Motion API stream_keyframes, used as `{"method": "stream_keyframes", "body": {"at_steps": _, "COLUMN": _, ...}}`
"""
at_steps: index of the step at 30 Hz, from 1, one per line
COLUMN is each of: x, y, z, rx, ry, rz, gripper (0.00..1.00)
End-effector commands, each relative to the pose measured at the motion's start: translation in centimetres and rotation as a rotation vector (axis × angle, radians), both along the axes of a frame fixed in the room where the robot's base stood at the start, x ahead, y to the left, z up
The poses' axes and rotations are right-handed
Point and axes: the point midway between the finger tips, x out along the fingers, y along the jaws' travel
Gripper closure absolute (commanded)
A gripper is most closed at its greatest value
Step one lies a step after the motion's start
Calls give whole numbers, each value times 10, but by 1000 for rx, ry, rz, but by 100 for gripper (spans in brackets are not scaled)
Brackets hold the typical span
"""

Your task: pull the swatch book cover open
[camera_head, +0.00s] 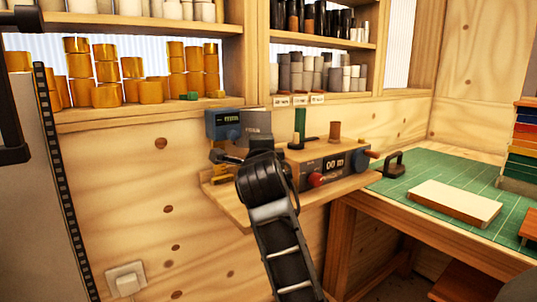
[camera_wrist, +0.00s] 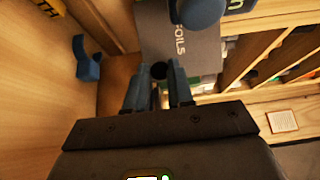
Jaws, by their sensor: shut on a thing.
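The swatch book cover is a grey panel (camera_wrist: 180,38) lettered FOILS in the wrist view. In the head view the grey cover (camera_head: 257,122) stands on the wooden wall shelf, beside a blue device. My gripper (camera_wrist: 160,75) has its two fingers close together at the cover's near edge, around a small dark round piece (camera_wrist: 159,70) there. It is shut on the cover at this edge. In the head view my dark wrist and arm hide the lower part of the book and most of the grip.
The blue device (camera_head: 222,125) is close to the left of the cover. A wooden counter box (camera_head: 330,160) with a red knob stands to the right. Gold foil rolls (camera_head: 107,95) fill the shelf above. The green mat (camera_head: 412,180) has free room.

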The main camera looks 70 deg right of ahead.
Motion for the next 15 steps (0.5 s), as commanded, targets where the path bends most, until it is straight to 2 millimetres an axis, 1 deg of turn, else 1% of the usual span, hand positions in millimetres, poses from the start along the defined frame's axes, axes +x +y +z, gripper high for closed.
{"method": "stream_keyframes", "body": {"at_steps": 1, "x": 3, "y": 2, "z": -5, "rx": -1, "ry": -3, "rz": -20, "gripper": 100}}
{"method": "stream_keyframes", "body": {"at_steps": 2, "x": 3, "y": 3, "z": -5, "rx": 0, "ry": -1, "rz": -35, "gripper": 100}}
{"method": "stream_keyframes", "body": {"at_steps": 15, "x": 11, "y": 17, "z": -4, "rx": 2, "ry": 0, "rz": -221, "gripper": 100}}
